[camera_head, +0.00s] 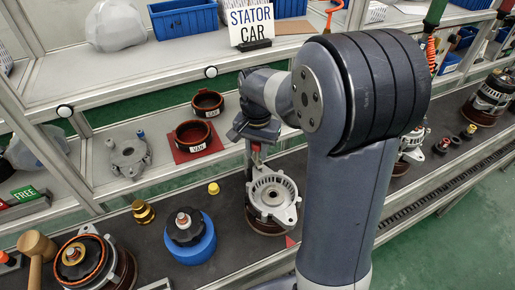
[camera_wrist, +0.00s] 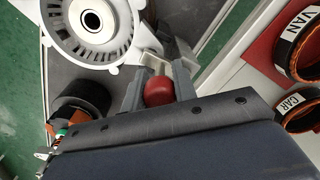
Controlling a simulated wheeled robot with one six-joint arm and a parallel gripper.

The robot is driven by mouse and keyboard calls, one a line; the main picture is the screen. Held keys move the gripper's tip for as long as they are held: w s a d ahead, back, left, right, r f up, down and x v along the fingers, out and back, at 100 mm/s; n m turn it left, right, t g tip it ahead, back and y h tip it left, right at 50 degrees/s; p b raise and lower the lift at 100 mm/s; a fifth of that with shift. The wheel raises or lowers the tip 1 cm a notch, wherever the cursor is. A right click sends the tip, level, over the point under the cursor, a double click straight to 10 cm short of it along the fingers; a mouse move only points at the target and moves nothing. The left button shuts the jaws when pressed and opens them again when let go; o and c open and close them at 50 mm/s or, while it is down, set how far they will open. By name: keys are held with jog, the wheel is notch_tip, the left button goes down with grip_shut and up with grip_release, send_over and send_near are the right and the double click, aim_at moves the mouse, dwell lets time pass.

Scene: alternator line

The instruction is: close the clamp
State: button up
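The clamp's rounded red handle end (camera_wrist: 158,92) sits between the two fingers of my gripper (camera_wrist: 158,88) in the wrist view. The fingers lie close on both sides of it with no clear gap, so my gripper looks shut on it. A pale metal part of the clamp shows just beyond the fingertips. The light grey alternator housing (camera_wrist: 92,22) is beside it at the upper left. In the head view my gripper (camera_head: 256,146) is above the back edge of that housing (camera_head: 272,192), with a bit of red under it. My arm and gripper hide most of the clamp.
A blue holder with a black part (camera_head: 190,236) and a small yellow cap (camera_head: 213,188) stand left of the housing. A mallet (camera_head: 37,250) is at far left.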

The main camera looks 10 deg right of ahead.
jog(key=o, duration=0.5)
jog(key=shift+c, duration=0.2)
notch_tip(320, 180, up, 11)
jog(key=shift+f, duration=0.1)
notch_tip(320, 180, down, 10)
jog(key=shift+f, duration=0.5)
jog(key=shift+w+d+r+n, duration=0.1)
jog(key=shift+d+n, duration=0.15)
jog(key=shift+n, duration=0.75)
